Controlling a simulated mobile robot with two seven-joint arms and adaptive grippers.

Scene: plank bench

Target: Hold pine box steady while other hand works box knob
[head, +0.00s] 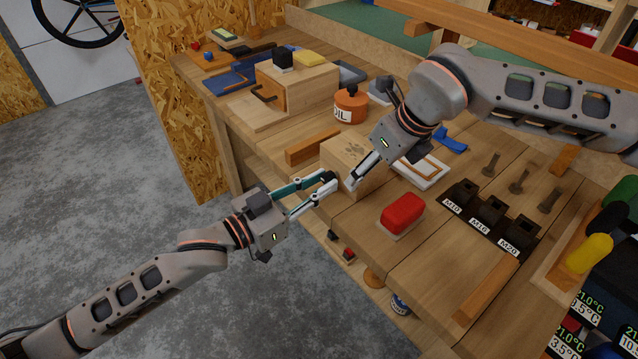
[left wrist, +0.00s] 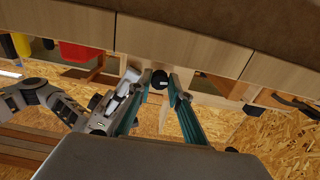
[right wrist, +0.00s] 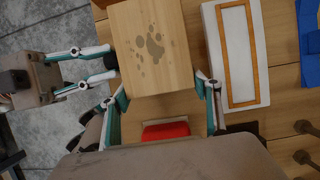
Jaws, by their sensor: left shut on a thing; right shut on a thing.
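The pine box (head: 352,152), a small pale wooden block with a dark paw print on top, stands at the bench's front edge. My right gripper (right wrist: 163,92) is shut on it, with one finger on each side; in the head view only the near finger shows clearly. My left gripper (head: 330,184) is at the box's front face, shut on the dark box knob (left wrist: 159,80), which sits between its fingertips in the left wrist view. In the right wrist view the box (right wrist: 150,40) fills the space between the right fingers.
A red-topped block (head: 403,212) lies right of the box. Behind stand an orange oil can (head: 351,106) and a larger wooden box with a handle (head: 300,85). A white framed panel (head: 425,168) and black labelled holders (head: 490,220) lie to the right. Open floor lies left.

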